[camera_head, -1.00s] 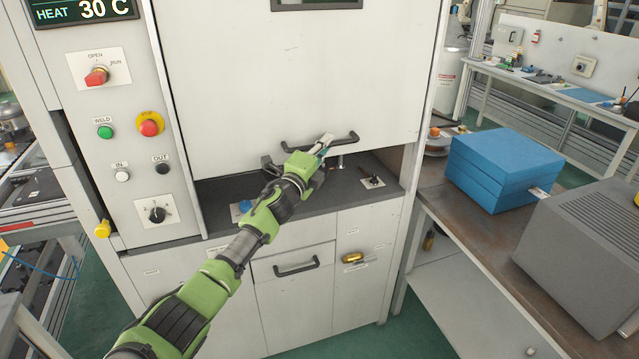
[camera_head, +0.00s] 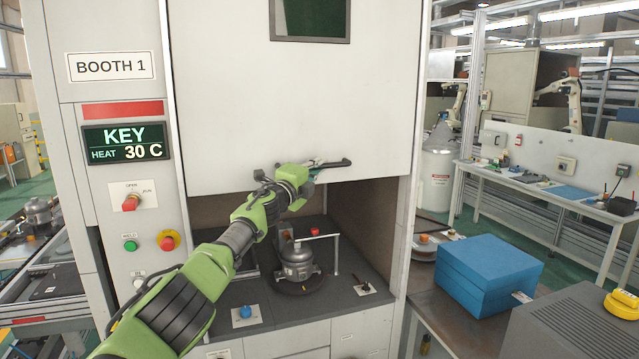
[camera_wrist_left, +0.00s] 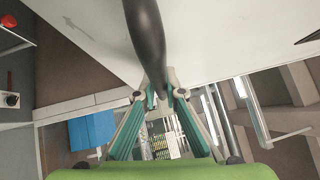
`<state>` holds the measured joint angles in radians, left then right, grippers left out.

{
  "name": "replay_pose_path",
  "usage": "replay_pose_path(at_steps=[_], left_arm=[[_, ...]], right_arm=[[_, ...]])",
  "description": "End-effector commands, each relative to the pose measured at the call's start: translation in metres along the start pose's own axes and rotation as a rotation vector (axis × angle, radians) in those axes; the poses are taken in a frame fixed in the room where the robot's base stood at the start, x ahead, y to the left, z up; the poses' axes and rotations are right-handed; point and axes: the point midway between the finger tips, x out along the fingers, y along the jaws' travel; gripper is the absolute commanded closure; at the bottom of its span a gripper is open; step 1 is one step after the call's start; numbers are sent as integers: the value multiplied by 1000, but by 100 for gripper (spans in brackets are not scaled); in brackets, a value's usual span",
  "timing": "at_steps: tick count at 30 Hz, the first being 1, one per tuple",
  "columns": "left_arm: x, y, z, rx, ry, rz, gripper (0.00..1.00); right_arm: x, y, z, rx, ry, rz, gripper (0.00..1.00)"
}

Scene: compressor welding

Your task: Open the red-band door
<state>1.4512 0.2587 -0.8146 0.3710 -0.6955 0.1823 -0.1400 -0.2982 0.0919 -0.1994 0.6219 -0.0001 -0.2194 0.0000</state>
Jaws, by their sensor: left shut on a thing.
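The white sliding door (camera_head: 300,100) of Booth 1 is partly raised, leaving an opening below its lower edge. A red band (camera_head: 122,110) is on the booth's left panel, above the display. My left gripper (camera_head: 316,168) is shut on the door's black handle (camera_head: 340,163), near the door's bottom edge. In the left wrist view the dark handle bar (camera_wrist_left: 147,40) runs down between the left fingertips (camera_wrist_left: 158,97). My right gripper is in neither view.
Inside the booth a grey compressor (camera_head: 298,262) stands on a dark worktop (camera_head: 335,296). A blue box (camera_head: 488,272) and a grey case (camera_head: 570,330) sit on the bench at right. The panel at left holds a red switch (camera_head: 131,203) and buttons.

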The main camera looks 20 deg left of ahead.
Motion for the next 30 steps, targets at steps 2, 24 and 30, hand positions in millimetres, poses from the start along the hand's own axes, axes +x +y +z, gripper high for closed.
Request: replay_pose_path(at_steps=[2,24,30], left_arm=[[3,-24,3,4,2,-4,100],[8,-62,8,-1,1,-1,100],[8,-61,8,-1,1,0,72]], right_arm=[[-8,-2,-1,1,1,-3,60],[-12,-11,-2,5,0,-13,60],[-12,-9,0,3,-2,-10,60]])
